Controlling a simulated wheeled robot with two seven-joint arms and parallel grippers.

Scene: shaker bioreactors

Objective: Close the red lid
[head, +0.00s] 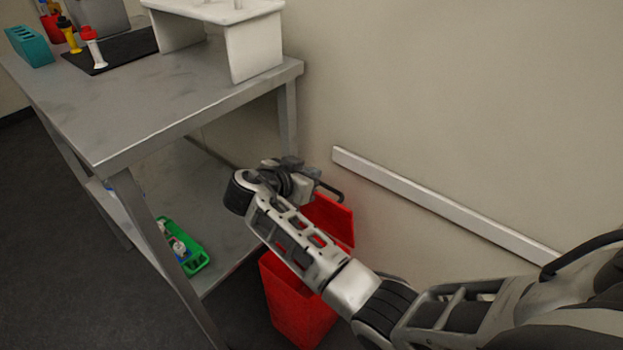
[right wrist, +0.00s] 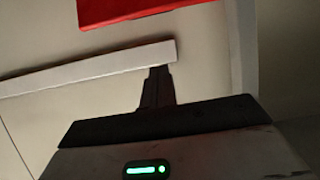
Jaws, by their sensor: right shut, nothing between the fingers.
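The red lid (head: 337,220) stands raised at the wall side of a red bin (head: 297,305) on the floor. The bin sits beside the table, and my right arm covers part of both. My right gripper (head: 331,188) is shut and empty, close by the lid's upper edge; I cannot tell whether it touches. In the right wrist view a strip of the lid (right wrist: 150,10) shows at the top, apart from the shut fingers (right wrist: 158,85). My left gripper is not in view.
A grey table (head: 150,105) stands at the left, with a white stand (head: 255,50) on top. A green tray (head: 192,257) lies on its lower shelf. A white rail (head: 440,203) runs along the wall behind the bin. The dark floor at left is clear.

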